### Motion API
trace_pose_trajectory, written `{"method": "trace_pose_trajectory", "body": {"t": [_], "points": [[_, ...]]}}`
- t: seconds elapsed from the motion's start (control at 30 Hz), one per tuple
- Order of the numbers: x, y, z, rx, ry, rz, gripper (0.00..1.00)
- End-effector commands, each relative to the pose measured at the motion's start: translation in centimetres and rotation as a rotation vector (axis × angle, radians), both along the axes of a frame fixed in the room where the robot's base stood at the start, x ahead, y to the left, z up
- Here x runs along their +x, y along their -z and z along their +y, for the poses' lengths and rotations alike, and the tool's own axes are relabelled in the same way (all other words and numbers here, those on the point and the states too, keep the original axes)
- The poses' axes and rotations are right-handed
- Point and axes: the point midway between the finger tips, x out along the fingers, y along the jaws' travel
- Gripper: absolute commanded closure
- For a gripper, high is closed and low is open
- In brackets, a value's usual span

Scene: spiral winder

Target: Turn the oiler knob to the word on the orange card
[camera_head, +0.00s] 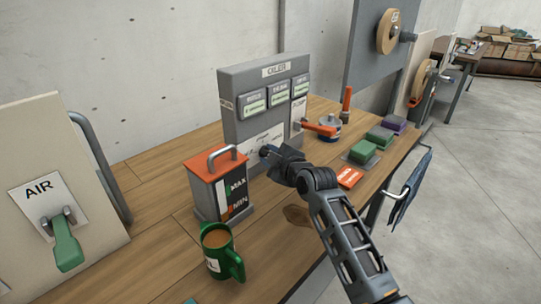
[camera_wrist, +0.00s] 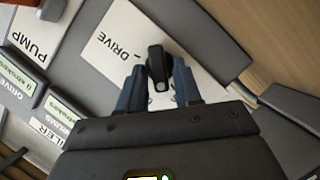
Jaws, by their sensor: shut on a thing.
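The grey oiler panel (camera_head: 230,78) stands upright on the bench, with small displays and a white dial plate. My gripper (camera_head: 268,152) reaches the lower part of this plate. In the wrist view, the black oiler knob (camera_wrist: 157,68) sits between my two blue-grey fingertips (camera_wrist: 159,88), which are shut on it. The word DRIVE is readable on the white plate (camera_wrist: 112,35) beside the knob. Other plate markings are covered by my gripper. The orange card (camera_head: 350,177) lies on the bench right of my gripper; its words are too small to read.
A grey can with an orange top (camera_head: 216,180) stands close left of my gripper. A green mug (camera_head: 221,252) is in front of it. An orange-handled lever (camera_head: 320,129) juts from the panel's right. Green blocks (camera_head: 363,152) lie farther right. An AIR valve panel (camera_head: 45,185) is far left.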

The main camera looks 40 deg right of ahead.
Motion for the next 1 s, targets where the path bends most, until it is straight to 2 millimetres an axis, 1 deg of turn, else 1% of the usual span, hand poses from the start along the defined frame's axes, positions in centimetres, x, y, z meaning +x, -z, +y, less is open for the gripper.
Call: {"method": "trace_pose_trajectory", "body": {"t": [0.6,0.8,1.0], "points": [[0.14,-0.41,-0.57,0.570,-0.001,0.019,0.97],[0.16,-0.42,-0.75,0.714,-0.001,0.024,0.97],[0.15,-0.41,-0.84,0.813,-0.002,0.028,0.97]]}}
